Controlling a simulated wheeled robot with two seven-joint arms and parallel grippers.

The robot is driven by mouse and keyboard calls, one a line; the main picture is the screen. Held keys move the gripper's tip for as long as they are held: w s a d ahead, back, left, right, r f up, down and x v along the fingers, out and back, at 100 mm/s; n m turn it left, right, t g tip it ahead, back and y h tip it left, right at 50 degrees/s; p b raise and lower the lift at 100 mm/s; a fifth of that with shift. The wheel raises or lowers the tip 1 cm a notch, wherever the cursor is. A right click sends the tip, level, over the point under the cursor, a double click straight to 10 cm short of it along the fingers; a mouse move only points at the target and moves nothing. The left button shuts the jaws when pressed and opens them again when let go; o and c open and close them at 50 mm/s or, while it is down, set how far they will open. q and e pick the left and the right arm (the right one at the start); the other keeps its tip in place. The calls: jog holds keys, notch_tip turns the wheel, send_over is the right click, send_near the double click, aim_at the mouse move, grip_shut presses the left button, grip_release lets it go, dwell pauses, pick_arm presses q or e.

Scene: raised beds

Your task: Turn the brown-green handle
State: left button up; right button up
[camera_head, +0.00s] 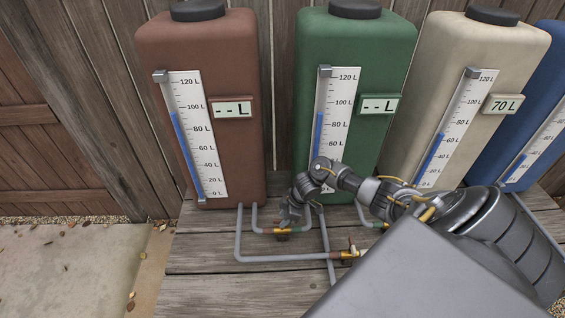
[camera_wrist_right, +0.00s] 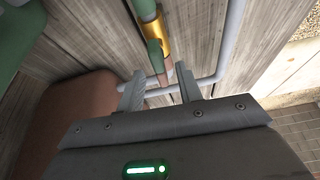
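The brown tank (camera_head: 205,130) and the green tank (camera_head: 305,110) stand side by side in the head view. A grey pipe with a brass valve (camera_head: 283,234) runs between their bases. The wrist view shows a brass valve body (camera_wrist_right: 152,38) with a green and brownish handle (camera_wrist_right: 155,55) pointing toward my right gripper (camera_wrist_right: 161,90). The right gripper is open, with its two fingers on either side of the handle's end. I cannot tell whether a finger touches it. In the head view the right gripper (camera_head: 288,216) is just above this valve and partly hides it. My left gripper is not in view.
A second brass valve (camera_head: 350,254) sits on a nearer pipe to the right. A beige tank (camera_head: 435,90) and a blue tank (camera_head: 535,130) stand further right. The pipes lie low over wooden planks (camera_head: 230,285). Bare paving (camera_head: 70,265) is at the left.

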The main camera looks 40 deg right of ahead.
jog(key=v, duration=0.8)
jog(key=shift+r, duration=0.3)
